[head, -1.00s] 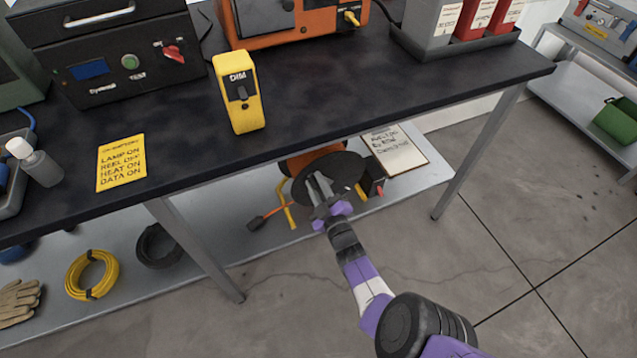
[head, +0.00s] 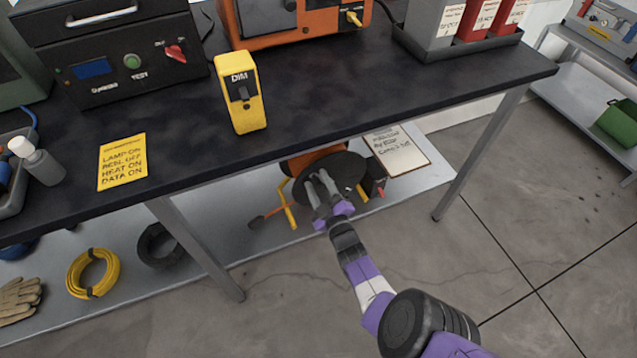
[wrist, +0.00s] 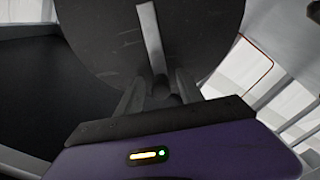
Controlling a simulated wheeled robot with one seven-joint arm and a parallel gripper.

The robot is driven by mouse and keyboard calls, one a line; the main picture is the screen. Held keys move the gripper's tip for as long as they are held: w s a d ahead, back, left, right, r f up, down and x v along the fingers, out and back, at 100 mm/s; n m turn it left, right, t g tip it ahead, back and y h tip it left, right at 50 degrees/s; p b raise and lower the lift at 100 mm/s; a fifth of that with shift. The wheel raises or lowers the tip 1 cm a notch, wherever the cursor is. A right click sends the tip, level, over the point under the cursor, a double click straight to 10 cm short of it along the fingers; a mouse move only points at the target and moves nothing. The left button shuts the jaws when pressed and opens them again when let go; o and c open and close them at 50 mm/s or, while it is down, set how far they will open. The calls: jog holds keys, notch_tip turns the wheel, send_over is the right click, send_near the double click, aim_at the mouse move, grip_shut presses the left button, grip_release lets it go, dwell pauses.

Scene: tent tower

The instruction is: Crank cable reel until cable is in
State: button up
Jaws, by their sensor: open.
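The cable reel (head: 343,170) stands on the lower shelf under the bench, with a dark round disc facing me, an orange drum behind it and yellow legs. In the wrist view the disc (wrist: 100,35) fills the upper middle, with a grey crank bar (wrist: 152,40) running down it. A dark plug (head: 256,222) on a short orange cable end lies left of the reel. My gripper (head: 318,180) is open in front of the disc. In the wrist view its fingers (wrist: 160,92) lie either side of the crank's lower end; whether they touch it I cannot tell.
The bench top edge overhangs the reel, and a bench leg (head: 195,245) stands to its left. A clipboard (head: 398,150) lies right of the reel. A yellow cable coil (head: 92,272) and a black coil (head: 158,245) lie left. The floor in front is clear.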

jog(key=p+v, duration=0.4)
jog(key=v, duration=0.2)
jog(key=shift+s+r, duration=0.15)
jog(key=shift+s, duration=0.1)
jog(key=shift+s+d+p, duration=0.25)
jog(key=shift+s+p, duration=0.15)
jog(key=shift+s, duration=0.2)
jog(key=shift+o, duration=0.2)
